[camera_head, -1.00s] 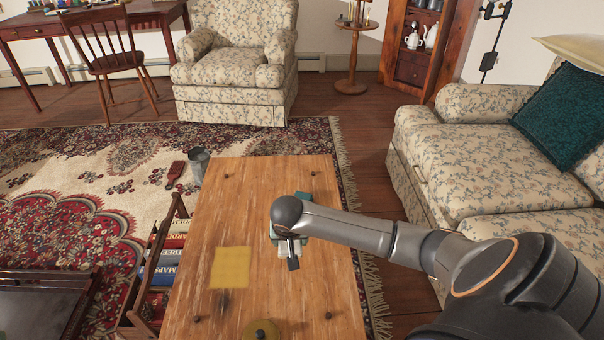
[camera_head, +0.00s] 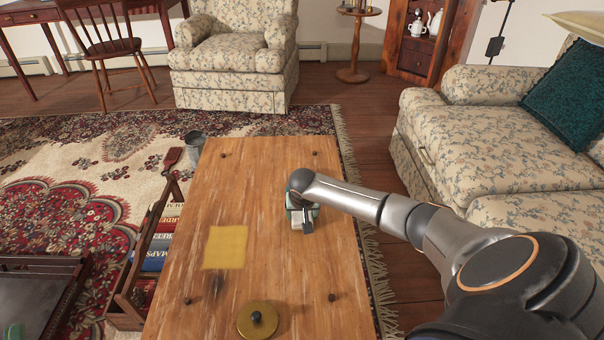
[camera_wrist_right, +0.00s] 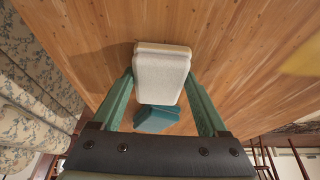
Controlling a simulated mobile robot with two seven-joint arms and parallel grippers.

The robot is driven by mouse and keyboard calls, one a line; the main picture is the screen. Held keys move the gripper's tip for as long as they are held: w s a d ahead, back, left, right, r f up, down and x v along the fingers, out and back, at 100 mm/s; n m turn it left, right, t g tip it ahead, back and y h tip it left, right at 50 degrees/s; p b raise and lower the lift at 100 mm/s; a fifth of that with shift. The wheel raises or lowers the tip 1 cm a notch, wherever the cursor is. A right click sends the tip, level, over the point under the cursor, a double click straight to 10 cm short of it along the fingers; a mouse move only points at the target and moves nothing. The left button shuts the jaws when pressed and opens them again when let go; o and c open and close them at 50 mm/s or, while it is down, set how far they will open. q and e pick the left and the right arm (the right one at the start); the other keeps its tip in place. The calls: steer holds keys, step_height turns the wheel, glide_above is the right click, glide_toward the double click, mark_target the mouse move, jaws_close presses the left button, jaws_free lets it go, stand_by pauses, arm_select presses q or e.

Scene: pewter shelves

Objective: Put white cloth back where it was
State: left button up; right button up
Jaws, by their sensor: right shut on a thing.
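The white cloth (camera_head: 296,217), a small folded block, is at my right gripper over the wooden table, right of the yellow cloth. In the right wrist view the white cloth (camera_wrist_right: 162,75) sits between the two green fingers of my right gripper (camera_wrist_right: 162,88), which is shut on it. I cannot tell whether the white cloth touches the table. My right gripper (camera_head: 302,217) is mostly hidden by its own wrist in the head view. My left gripper is not in view.
The wooden table (camera_head: 260,180) also bears a flat yellow cloth (camera_head: 226,247) and a round brass lid (camera_head: 257,319) near the front. A book rack (camera_head: 135,275) stands along its left side. The floral sofa (camera_head: 490,125) is to the right. The table's far part is clear.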

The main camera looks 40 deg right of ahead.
steer(key=shift+r, duration=0.1)
steer(key=shift+f, duration=0.2)
steer(key=o, duration=1.1)
steer(key=shift+r, duration=0.1)
